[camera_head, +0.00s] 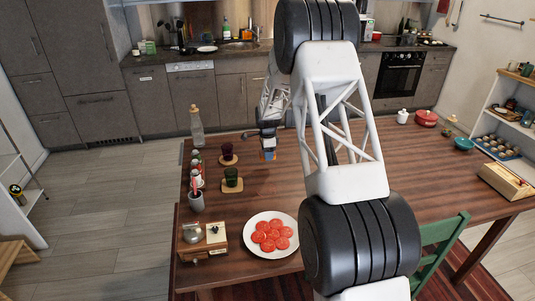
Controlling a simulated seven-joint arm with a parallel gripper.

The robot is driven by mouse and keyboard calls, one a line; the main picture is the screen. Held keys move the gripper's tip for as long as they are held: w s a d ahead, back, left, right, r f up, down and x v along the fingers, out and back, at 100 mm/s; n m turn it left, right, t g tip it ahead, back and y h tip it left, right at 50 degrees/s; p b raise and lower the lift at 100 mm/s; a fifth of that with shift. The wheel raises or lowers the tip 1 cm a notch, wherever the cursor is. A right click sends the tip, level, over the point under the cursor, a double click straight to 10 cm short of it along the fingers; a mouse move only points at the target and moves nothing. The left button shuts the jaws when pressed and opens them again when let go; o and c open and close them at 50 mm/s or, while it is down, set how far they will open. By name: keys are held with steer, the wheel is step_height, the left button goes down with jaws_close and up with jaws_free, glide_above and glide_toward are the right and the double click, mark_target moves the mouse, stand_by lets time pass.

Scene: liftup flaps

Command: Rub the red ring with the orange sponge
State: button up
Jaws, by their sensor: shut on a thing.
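My gripper (268,144) is over the left part of the wooden table, beyond the plate and right of the cups. I cannot tell whether the sponge touches the tabletop. I cannot make out the red ring clearly; my arm hides much of the table's middle.
A white plate of tomato slices (270,235) and a wooden grinder box (203,241) stand at the near left. Dark cups (231,177) on coasters, a glass bottle (197,127) and several jars line the left edge. The table (430,165) is fairly clear to the right.

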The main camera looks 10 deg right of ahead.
steer(key=shift+s+a+r, duration=0.25)
steer(key=shift+s+a, duration=0.15)
steer(key=shift+s, duration=0.3)
steer(key=s+a+r, duration=0.1)
steer(key=s+a, duration=0.2)
steer(key=s, duration=0.4)
steer(key=s+a+r, duration=0.1)
steer(key=s+a, duration=0.2)
steer(key=s, duration=0.4)
steer(key=shift+a+r, duration=0.25)
steer(key=shift+f, duration=0.15)
